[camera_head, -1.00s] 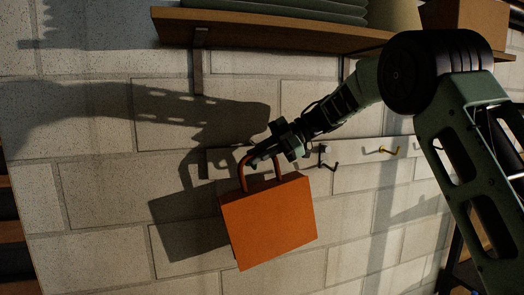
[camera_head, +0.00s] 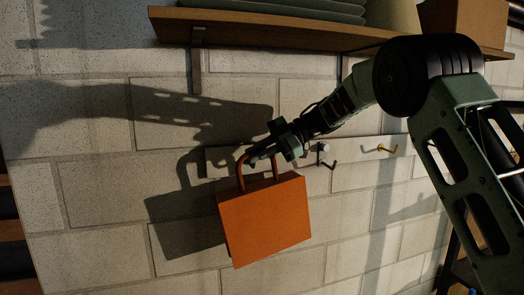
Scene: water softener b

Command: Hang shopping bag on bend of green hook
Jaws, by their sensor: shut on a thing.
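An orange shopping bag (camera_head: 264,222) hangs tilted in front of the wall. Its arched handle (camera_head: 240,172) rises from its top edge. My gripper (camera_head: 253,163) is shut on the handle near the top of its arch. The bag and my gripper are in front of the left part of a pale hook rail (camera_head: 352,175). I cannot make out a green hook; that part of the rail is partly covered by my gripper and the handle. I cannot tell whether the handle touches a hook.
A dark hook (camera_head: 325,160) and a yellow hook (camera_head: 388,149) show on the rail to the right of my gripper. A wooden shelf (camera_head: 265,30) with a metal bracket (camera_head: 196,70) is above. The block wall below and left of the bag is clear, with shadows.

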